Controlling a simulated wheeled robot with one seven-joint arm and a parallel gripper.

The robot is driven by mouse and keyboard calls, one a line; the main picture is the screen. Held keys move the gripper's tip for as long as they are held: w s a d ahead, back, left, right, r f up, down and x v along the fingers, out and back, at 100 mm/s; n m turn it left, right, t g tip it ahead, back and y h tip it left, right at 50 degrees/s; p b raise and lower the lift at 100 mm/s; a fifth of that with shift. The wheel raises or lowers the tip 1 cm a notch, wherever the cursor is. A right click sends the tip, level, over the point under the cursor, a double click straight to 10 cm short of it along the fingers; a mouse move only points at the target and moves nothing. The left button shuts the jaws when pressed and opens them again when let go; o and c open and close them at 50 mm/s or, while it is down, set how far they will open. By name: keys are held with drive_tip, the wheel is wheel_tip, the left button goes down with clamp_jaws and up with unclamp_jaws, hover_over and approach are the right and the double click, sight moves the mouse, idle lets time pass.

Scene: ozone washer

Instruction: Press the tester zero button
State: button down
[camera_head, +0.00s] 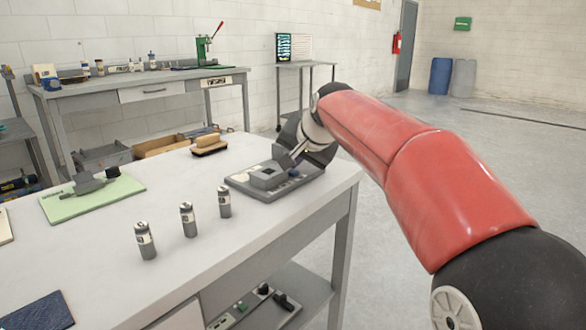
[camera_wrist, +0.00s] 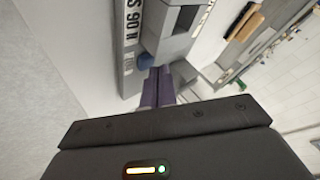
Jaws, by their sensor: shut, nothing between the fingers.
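The tester (camera_head: 240,183) is a flat grey device with a raised block, near the right edge of the white table. A blue round button (camera_head: 293,173) sits on its right side; I cannot confirm that it is the zero button. My gripper (camera_head: 294,158) is shut and empty, pointing down over the tester just by the blue button. In the wrist view the purple-grey fingers (camera_wrist: 163,72) are together, with their tips beside the partly hidden blue button (camera_wrist: 145,60). I cannot tell whether they touch it. The tester body (camera_wrist: 170,38) and printed lettering also show there.
Several small grey cylinders (camera_head: 188,220) stand upright at the table's front. A green mat (camera_head: 120,190) with a grey tool lies left, and a wooden-handled brush (camera_head: 209,143) lies behind. The table (camera_head: 185,270) has free room between them. A second workbench (camera_head: 110,90) stands behind.

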sight(295, 173)
drive_tip(key=shift+r, duration=0.45)
drive_tip(key=shift+r, duration=0.1)
wheel_tip(295, 173, up, 5)
drive_tip(key=p, duration=0.4)
idle(0.5)
